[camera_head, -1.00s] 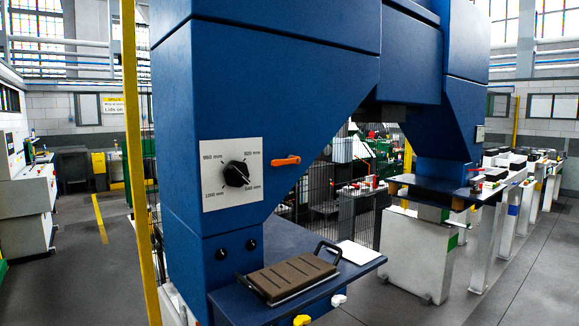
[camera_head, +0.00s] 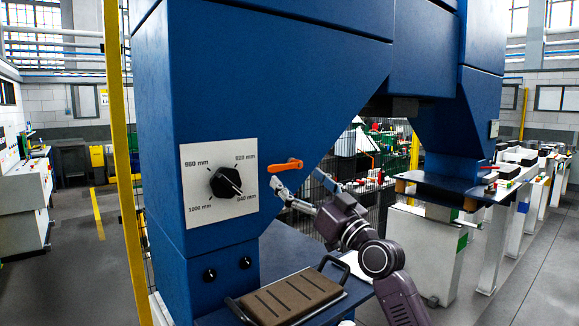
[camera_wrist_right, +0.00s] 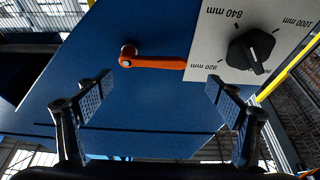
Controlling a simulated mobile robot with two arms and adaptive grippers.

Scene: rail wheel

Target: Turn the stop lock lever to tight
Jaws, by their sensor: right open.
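The orange lever (camera_head: 285,166) sits on the blue machine face, right of the dial plate, and lies nearly level. It also shows in the right wrist view (camera_wrist_right: 155,62), with its round pivot end at left and its arm pointing right toward the dial plate. My right gripper (camera_head: 297,183) is open and empty, just below and in front of the lever. In the right wrist view my right gripper (camera_wrist_right: 155,95) has its fingers wide apart, with the lever ahead between them and no contact visible. My left gripper is not in view.
A white plate with a black dial knob (camera_head: 226,182) is left of the lever. Below, a blue shelf (camera_head: 285,238) holds a brown ribbed tray (camera_head: 290,297) with black handles. A yellow post (camera_head: 118,150) stands at left. Open floor lies at far left.

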